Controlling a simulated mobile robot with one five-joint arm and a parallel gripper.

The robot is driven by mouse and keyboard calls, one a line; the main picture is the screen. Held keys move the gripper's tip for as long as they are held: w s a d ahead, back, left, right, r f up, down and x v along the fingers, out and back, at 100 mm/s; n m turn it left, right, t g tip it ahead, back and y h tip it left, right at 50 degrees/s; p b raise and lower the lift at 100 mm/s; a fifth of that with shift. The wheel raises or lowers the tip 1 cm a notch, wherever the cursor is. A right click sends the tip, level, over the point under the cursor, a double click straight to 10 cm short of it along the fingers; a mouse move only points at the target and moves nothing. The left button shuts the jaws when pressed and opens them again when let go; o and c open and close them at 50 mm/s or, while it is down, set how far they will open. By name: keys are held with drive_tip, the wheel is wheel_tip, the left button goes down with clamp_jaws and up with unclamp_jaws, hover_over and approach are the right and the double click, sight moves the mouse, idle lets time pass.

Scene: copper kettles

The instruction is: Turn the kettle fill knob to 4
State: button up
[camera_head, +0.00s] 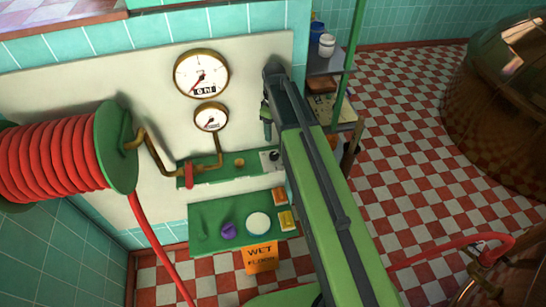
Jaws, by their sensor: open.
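A small knob with a dark centre on a pale plate (268,161) sits at the right end of the green wall panel (222,167). It may be the fill knob; its marks are too small to read, and my arm partly covers this area. My green arm reaches up from the bottom, and my gripper (267,131) hangs from its far end, a little above the knob in the picture. The gripper is open and looks empty. I cannot tell its distance from the panel. A large gauge (202,73) and a smaller gauge (211,117) are above the panel.
A red hose reel (60,155) with a brass pipe is at left. Below the panel, a green shelf (207,211) holds a purple item (228,231), a white disc (258,223) and small boxes. A copper kettle (500,100) stands right.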

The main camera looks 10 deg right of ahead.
sight(273, 154)
wheel_tip(273, 154, down, 13)
drive_tip(key=b, duration=1.2)
drive_tip(key=shift+f, duration=0.2)
drive_tip(key=shift+r, duration=0.1)
clamp_jaws()
drive_tip(key=shift+a, duration=0.2)
drive_tip(key=shift+d, duration=0.1)
